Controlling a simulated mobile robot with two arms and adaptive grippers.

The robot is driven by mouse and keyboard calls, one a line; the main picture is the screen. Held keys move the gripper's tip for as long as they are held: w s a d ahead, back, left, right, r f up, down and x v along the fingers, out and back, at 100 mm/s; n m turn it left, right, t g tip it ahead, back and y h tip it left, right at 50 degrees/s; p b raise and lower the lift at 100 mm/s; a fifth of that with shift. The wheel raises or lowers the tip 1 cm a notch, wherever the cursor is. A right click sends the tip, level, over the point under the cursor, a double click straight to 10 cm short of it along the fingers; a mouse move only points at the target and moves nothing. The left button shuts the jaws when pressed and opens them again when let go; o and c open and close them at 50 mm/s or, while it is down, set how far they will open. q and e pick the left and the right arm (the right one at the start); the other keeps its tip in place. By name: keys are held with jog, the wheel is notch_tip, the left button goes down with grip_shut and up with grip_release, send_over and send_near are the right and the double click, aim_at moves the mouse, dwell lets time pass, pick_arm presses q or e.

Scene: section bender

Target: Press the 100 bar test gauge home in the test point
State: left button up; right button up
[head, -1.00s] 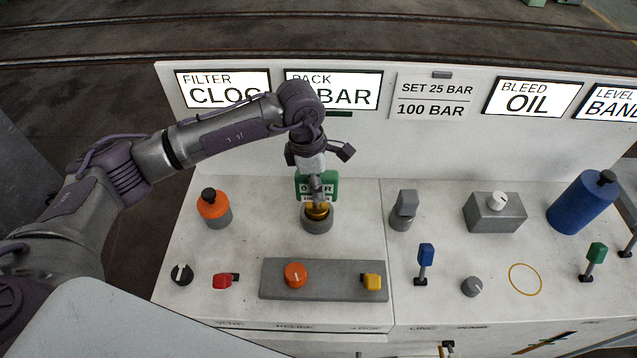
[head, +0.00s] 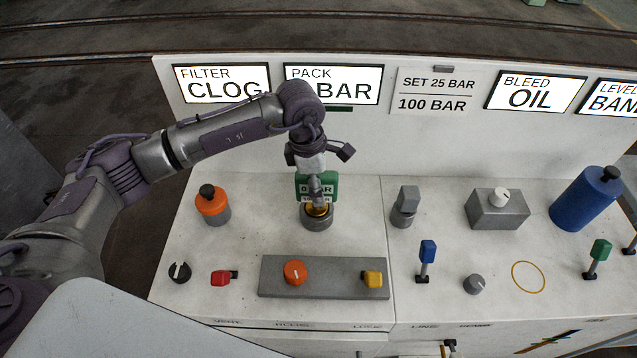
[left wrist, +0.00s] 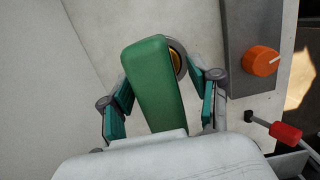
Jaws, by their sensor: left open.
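The green test gauge (head: 331,186) stands at the test point (head: 317,218), a grey round socket with a yellow ring, in the head view. Its small white display shows text that looks like a BAR reading, partly covered by my gripper. My left gripper (head: 316,176) is directly above and at the gauge. In the left wrist view the gauge (left wrist: 155,80) lies between the two open fingers (left wrist: 165,85), with a gap visible on each side. The socket (left wrist: 179,58) shows behind the gauge's far end. How deep the gauge sits is hidden. My right gripper is out of view.
An orange-capped cylinder (head: 212,205) stands left of the test point. A grey block with an orange knob (head: 295,272) and a yellow lever (head: 372,279) lies in front. A red lever (head: 222,278) is nearby. The backboard (head: 360,140) with lit displays stands behind.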

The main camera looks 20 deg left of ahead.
pick_arm(q)
jog(key=r, duration=0.4)
jog(key=a+r, duration=0.1)
jog(key=r, duration=0.7)
jog(key=shift+s+a, duration=0.25)
jog(key=shift+a, duration=0.1)
jog(key=shift+f, duration=0.15)
